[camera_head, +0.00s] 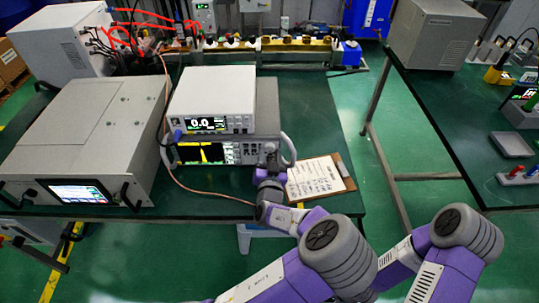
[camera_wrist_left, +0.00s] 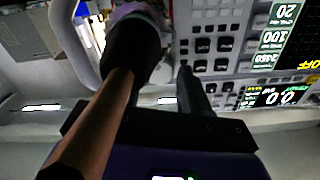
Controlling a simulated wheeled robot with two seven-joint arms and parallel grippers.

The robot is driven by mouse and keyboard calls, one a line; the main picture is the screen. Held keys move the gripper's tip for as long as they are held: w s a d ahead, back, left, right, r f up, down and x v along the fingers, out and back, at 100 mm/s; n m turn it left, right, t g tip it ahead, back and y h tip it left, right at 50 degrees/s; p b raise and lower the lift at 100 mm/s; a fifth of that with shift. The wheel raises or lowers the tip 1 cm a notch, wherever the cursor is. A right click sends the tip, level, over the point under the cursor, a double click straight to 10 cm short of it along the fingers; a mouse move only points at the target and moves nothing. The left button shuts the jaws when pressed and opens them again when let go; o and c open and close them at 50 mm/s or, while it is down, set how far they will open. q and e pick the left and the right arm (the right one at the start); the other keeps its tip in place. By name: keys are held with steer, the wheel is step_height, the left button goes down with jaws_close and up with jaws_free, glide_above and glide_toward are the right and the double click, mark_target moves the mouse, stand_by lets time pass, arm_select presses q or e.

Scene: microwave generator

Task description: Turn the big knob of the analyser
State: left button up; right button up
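The analyser (camera_head: 220,152) stands on the green-topped table under a white meter, its screen showing a yellow trace. My left gripper (camera_head: 270,160) is at the right end of its front panel and hides the big knob in the head view. In the left wrist view, a pale rounded part that looks like the big knob (camera_wrist_left: 161,72) shows beside the dark left finger, which covers much of it. The fingers of my left gripper (camera_wrist_left: 162,62) are apart, one on each side of this part. Contact is unclear. My right gripper is not in view.
The white meter (camera_head: 212,95) rests on the analyser. A grey box with a screen (camera_head: 90,130) stands to the left. A clipboard (camera_head: 318,178) lies right of the analyser, close to my left arm. A cable (camera_head: 205,192) runs along the table's front. Another table (camera_head: 450,120) stands at right.

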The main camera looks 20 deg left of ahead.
arm_select(q)
steer(key=shift+o, duration=1.1)
steer(key=p+v, duration=0.1)
steer(key=v, duration=0.6)
steer(key=shift+s+d, duration=0.15)
steer(key=shift+s, duration=0.15)
